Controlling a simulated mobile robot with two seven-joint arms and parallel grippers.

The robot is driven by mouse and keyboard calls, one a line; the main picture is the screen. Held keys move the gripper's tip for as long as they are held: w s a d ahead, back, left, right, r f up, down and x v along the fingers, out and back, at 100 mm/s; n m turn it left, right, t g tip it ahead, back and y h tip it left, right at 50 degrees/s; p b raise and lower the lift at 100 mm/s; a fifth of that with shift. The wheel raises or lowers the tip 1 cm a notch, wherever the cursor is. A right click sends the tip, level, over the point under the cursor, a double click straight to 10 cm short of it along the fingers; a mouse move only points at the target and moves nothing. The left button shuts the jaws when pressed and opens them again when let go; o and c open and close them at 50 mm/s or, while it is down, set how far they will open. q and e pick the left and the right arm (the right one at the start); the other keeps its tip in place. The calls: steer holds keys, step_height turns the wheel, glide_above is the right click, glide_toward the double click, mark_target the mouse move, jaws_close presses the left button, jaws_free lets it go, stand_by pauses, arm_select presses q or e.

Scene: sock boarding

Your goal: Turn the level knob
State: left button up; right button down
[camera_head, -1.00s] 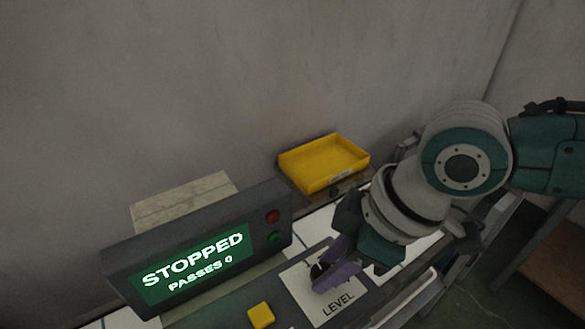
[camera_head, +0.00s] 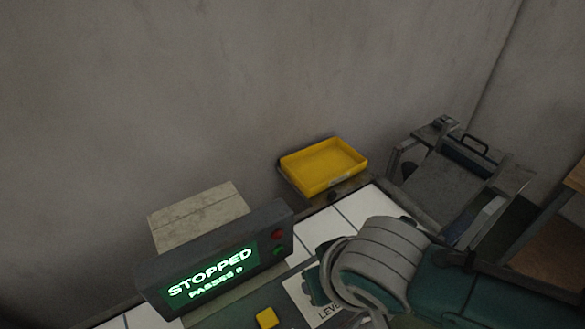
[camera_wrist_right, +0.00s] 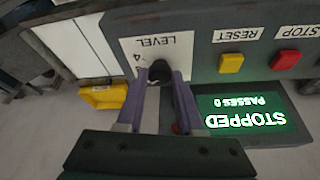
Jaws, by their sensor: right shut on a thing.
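The level knob (camera_wrist_right: 159,70) is a dark round knob on a white plate (camera_wrist_right: 154,46) marked LEVEL, seen upside down in the right wrist view. My right gripper (camera_wrist_right: 160,78) has its two purple fingers on either side of the knob and is shut on it. In the head view my right wrist and forearm cover the knob and the fingers; only the left part of the white LEVEL plate (camera_head: 297,287) shows there. My left gripper is in neither view.
The display (camera_head: 211,270) reads STOPPED, PASSES 0. A yellow RESET button (camera_wrist_right: 231,63) lies close to the knob plate. A yellow tray (camera_head: 324,183) stands behind.

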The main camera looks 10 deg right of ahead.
steer(key=shift+a+m+h, duration=0.2)
steer(key=shift+m+h, duration=0.6)
steer(key=shift+m, duration=1.3)
steer(key=c, duration=0.5)
jaws_free()
steer(key=shift+c, duration=0.2)
steer(key=shift+s+r, duration=0.1)
steer(key=shift+r, duration=0.35)
steer(key=p+v, duration=0.2)
steer(key=v, duration=0.7)
